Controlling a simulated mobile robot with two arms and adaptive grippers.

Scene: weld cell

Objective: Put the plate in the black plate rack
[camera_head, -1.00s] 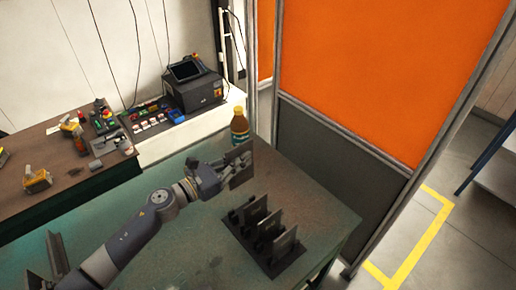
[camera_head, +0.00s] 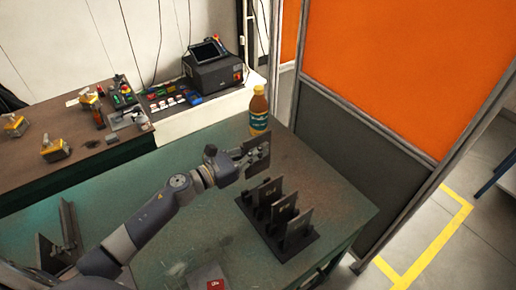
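My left gripper (camera_head: 242,161) is shut on a dark, flat rectangular plate (camera_head: 262,158), held upright above the green table. The fingers are small and partly hidden by the plate. The black plate rack (camera_head: 298,247) stands on the table, in front of the held plate and a little to its right in the picture. Several upright dark plates (camera_head: 298,225) stand in the rack, some with small pale marks. The held plate is apart from the rack. My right gripper is not in view.
A bottle (camera_head: 259,112) stands at the table's back edge, behind the held plate. A grey metal profile (camera_head: 70,224) lies at left, and a red-and-white item (camera_head: 209,278) at the front. An orange-and-grey partition (camera_head: 400,75) borders the table on the right.

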